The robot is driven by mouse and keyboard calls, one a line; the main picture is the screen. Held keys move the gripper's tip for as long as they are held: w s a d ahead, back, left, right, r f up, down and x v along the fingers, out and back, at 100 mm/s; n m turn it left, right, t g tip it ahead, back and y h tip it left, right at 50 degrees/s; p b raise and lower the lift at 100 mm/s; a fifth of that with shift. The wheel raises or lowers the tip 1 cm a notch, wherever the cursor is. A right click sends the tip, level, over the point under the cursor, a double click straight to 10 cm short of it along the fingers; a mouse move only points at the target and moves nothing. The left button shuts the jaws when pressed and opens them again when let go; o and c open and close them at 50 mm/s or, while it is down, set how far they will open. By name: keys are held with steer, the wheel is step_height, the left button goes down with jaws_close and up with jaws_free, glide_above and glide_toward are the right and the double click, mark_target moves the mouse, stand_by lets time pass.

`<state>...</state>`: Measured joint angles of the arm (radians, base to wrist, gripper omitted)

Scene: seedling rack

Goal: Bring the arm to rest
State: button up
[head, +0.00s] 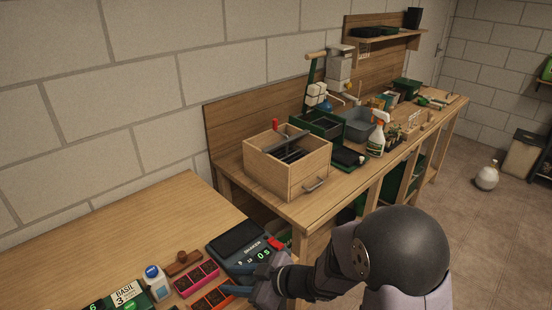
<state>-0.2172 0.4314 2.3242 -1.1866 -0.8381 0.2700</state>
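My arm (335,262) reaches in from the lower right, bent low beside the near wooden table. My gripper (236,280) is at its left end, over the right part of that table. Its two bluish fingers point left and stand apart, with nothing seen between them. Just left of the fingers are pink-rimmed seedling trays (197,279). A dark device with a green display (240,245), labelled as a shaker, is just behind the gripper. I cannot tell whether the fingers touch the trays or the device.
A white bottle with a blue cap (156,283) and a BASIL card (126,294) stand left of the trays. A brown block (183,262) lies behind them. The near table's left part (110,235) is bare. A wooden drawer box (285,165) and spray bottle (377,138) are on the far bench.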

steer(key=w+d+r+m+t+h+p, duration=0.1)
steer(key=w+d+m+t+h, duration=0.15)
steer(key=d, duration=0.45)
steer(key=w+d+r+m+t+h, duration=0.1)
steer(key=w+d+m+h, duration=0.25)
steer(key=d, duration=0.45)
steer(key=s+d+m+g+h+p, duration=0.1)
steer(key=s+d+m+h, duration=0.35)
steer(key=d, duration=0.45)
steer(key=s+d+f+m+g+b, duration=0.1)
steer(key=s+m+g, duration=0.3)
steer(key=s, duration=1.4)
steer(key=d+f+g, duration=0.1)
steer(key=g, duration=0.2)
steer(key=shift+f, duration=0.2)
steer(key=shift+d, duration=0.1)
